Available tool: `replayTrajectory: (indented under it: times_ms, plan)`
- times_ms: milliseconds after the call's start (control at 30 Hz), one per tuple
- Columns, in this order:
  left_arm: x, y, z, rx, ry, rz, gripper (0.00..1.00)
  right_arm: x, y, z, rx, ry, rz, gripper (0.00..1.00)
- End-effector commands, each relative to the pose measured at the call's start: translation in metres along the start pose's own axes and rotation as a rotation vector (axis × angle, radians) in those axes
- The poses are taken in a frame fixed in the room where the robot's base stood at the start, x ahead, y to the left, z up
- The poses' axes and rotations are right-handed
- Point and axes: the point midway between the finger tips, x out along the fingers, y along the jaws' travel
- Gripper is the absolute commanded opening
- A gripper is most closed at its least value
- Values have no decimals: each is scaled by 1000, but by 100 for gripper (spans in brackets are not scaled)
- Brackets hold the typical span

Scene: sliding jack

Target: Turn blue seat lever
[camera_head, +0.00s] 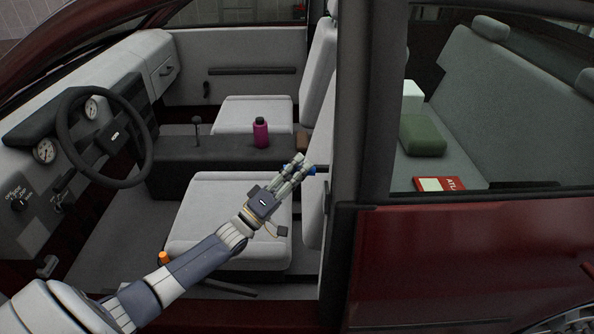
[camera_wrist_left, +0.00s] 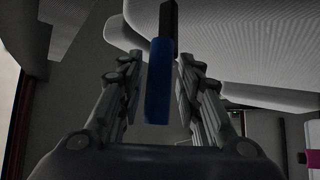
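The blue seat lever (camera_wrist_left: 158,85) hangs from a dark stem between the two fingers of my left gripper (camera_wrist_left: 159,62) in the left wrist view. The fingers are open around it, with a narrow gap on each side; I see no clear contact. In the head view my left gripper (camera_head: 300,166) reaches over the front seat cushion (camera_head: 205,215) to the side of its backrest (camera_head: 318,185). My right gripper is not in view.
The dark door pillar (camera_head: 370,100) stands just right of the gripper. A steering wheel (camera_head: 75,135) is at the left. A magenta bottle (camera_head: 261,134) stands on the centre console (camera_head: 200,165). A green bag (camera_head: 422,136) and a red atlas (camera_head: 440,184) lie on the rear seat.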

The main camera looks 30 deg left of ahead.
Motion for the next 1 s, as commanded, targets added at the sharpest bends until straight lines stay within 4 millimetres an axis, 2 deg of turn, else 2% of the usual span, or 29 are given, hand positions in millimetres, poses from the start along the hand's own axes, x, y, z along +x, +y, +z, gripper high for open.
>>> replayTrajectory:
  times_ms: [300,433,567,800,1000]
  plan:
    - [-1,-2,0,2,-2,-7,39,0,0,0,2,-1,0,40]
    - [-10,-3,1,2,-3,-10,39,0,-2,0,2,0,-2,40]
    - [-29,-3,1,2,-3,-11,39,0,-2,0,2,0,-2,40]
    - [-78,-2,1,1,-3,-10,39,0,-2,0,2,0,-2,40]
    - [-109,-1,1,2,-2,-6,39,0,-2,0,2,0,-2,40]
